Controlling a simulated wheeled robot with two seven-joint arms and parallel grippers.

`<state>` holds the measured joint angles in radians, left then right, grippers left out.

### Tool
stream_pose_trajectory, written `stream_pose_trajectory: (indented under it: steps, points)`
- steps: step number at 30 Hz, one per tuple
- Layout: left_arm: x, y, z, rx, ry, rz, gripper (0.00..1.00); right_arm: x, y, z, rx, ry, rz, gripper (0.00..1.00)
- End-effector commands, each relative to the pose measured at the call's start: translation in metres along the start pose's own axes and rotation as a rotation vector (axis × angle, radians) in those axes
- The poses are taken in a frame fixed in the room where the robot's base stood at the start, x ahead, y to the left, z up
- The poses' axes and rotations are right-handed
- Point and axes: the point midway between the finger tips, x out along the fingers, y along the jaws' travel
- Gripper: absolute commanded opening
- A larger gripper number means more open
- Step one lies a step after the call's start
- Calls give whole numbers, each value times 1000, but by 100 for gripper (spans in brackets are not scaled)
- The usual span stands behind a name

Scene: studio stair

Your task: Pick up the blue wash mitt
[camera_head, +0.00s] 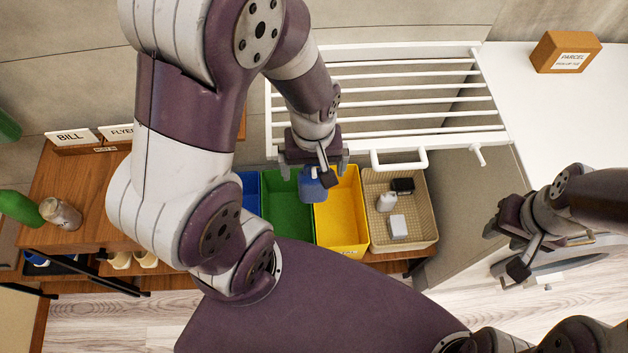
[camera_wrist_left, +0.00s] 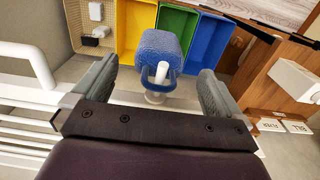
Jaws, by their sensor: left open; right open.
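The blue wash mitt (camera_head: 312,188) shows in the head view just beyond my left gripper (camera_head: 314,168), partly hidden by it. In the left wrist view the blue wash mitt (camera_wrist_left: 158,44) is ahead, between the lines of the two fingers. A white peg with a round base shows at its near side, and a blue loop seems to hang around the peg. My left gripper (camera_wrist_left: 157,85) is open and empty, and its fingers stand apart from the mitt. My right gripper (camera_head: 504,238) is open and empty at the right, far from the mitt.
Blue (camera_head: 250,190), green (camera_head: 287,200) and yellow (camera_head: 341,215) bins stand below the mitt. A beige basket (camera_head: 420,240) holds small items. A white rack (camera_head: 385,125) with a handle is behind. A wooden cabinet (camera_head: 85,185) with bottles is left; a parcel box (camera_head: 565,52) is upper right.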

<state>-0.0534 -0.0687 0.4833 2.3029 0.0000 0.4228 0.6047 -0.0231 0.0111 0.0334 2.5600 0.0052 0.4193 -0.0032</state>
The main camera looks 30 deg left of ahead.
Motion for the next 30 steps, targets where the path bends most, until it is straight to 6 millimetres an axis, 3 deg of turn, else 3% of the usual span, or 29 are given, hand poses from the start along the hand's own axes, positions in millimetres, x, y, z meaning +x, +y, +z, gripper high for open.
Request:
stream_pose_trajectory:
  steps: [7, 15, 20, 21, 30]
  points:
    - [42, 0, 0, 1, -5, -4, 100, -11, 0, -1, 0, 1, 0, 43]
    - [48, 0, -1, 1, 0, 0, 100, -11, 0, -1, 0, 0, 0, 43]
    - [48, 0, -1, 1, -1, 0, 48, -11, 0, -1, 0, 0, 0, 43]
    - [48, 0, -1, 1, -1, -1, 43, -11, 0, -1, 0, 0, 0, 43]
    - [47, 0, -2, 1, -1, 0, 43, -12, 0, -2, 0, 0, 0, 43]
